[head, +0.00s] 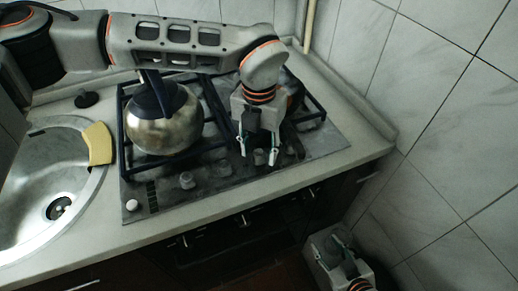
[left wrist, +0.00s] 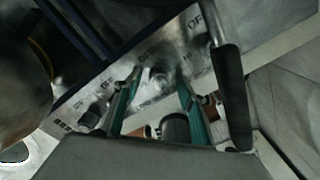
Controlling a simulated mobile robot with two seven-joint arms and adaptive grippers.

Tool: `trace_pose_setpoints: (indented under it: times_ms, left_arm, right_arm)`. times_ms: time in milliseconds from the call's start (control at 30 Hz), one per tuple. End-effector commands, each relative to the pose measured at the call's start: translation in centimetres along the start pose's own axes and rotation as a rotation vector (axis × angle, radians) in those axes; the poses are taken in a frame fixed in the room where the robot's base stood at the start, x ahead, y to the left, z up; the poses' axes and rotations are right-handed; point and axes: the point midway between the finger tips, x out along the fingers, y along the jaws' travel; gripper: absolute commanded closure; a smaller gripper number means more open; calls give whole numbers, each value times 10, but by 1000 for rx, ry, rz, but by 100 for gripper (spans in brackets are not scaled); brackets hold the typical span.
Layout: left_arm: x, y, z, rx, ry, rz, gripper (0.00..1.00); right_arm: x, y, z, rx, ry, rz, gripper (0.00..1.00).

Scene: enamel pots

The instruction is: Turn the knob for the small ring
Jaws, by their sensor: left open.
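The hob (head: 165,195) has a row of small grey knobs along its front edge. Two knobs show clear of my arm, a left one (head: 187,180) and one to its right (head: 222,168). My left gripper (head: 258,154) points down over the front edge, right of these knobs. It is open, its green-lined fingers apart. In the left wrist view a shiny, blurred round shape (left wrist: 158,82) lies between the fingers; I cannot tell if they touch it. A dark knob (left wrist: 91,116) stands left of the fingers. My right gripper (head: 338,250) is low at the right, below the counter.
A steel kettle (head: 160,128) with a dark handle stands on the left burner grate. A black handle-like bar (left wrist: 230,95) lies right of my left fingers. A sink (head: 35,175) with a yellow sponge (head: 98,144) is at the left. A tiled wall (head: 440,80) bounds the right.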

Motion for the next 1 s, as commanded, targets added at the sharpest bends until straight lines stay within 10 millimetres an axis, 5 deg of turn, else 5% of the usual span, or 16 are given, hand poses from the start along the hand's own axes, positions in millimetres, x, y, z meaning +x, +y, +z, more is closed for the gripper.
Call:
trace_pose_setpoints:
  times_ms: [600, 1000]
  left_arm:
    - [-104, 0, 0, 0, -2, 1, 59]
    - [-119, 0, 0, 1, 0, 0, 59]
  right_arm:
    - [0, -2, -1, 4, 2, -1, 60]
    - [0, -2, -1, 5, 2, -1, 60]
